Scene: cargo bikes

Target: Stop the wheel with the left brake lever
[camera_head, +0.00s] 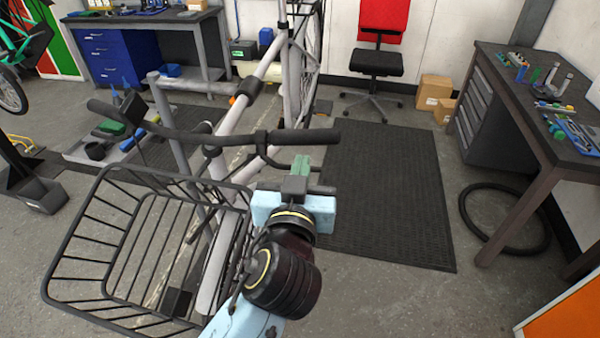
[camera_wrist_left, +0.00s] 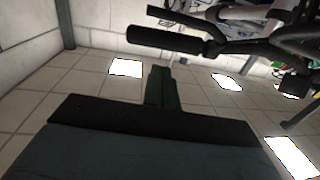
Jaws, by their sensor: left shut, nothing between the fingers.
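A grey cargo bike (camera_head: 238,120) stands in the middle of the head view with its handlebar towards me. The black grip at the picture's right (camera_head: 305,137) has a dark brake lever (camera_head: 272,161) curving beneath it; both reach close to my gripper. My left gripper (camera_head: 302,164), with green fingers, is shut and empty just below that grip. In the left wrist view the shut fingers (camera_wrist_left: 162,88) point towards the black grip (camera_wrist_left: 168,40), with a gap between. A thin dark bar above it may be the lever (camera_wrist_left: 180,16). A spoked wheel (camera_head: 314,38) shows at the back.
A black wire basket (camera_head: 75,293) fills the lower left, beside my left arm. A workbench with tools (camera_head: 520,130) stands at the right, with a tyre (camera_head: 465,205) on the floor. A dark mat (camera_head: 400,200) and a red-backed chair (camera_head: 378,62) lie beyond the grip.

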